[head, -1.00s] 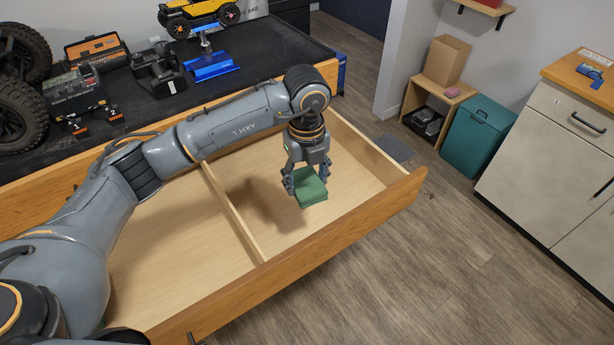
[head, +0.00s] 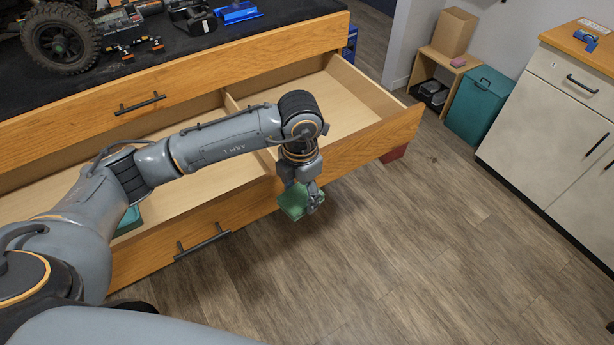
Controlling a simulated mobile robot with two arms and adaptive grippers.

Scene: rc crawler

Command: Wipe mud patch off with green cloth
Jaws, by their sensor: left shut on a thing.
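My left gripper (head: 301,196) is shut on the green cloth (head: 293,203), a folded pad. It holds the cloth in the air in front of the open drawer's front panel, over the wood floor as seen from the head. No other mud shows clearly. My right gripper is not in view.
The open drawer (head: 345,107) has a divider, and a teal item (head: 129,220) lies in its left part. The black-topped bench (head: 190,48) holds wheels and tools. A teal bin (head: 483,105) and a cabinet (head: 550,120) stand right. The floor (head: 430,260) is clear.

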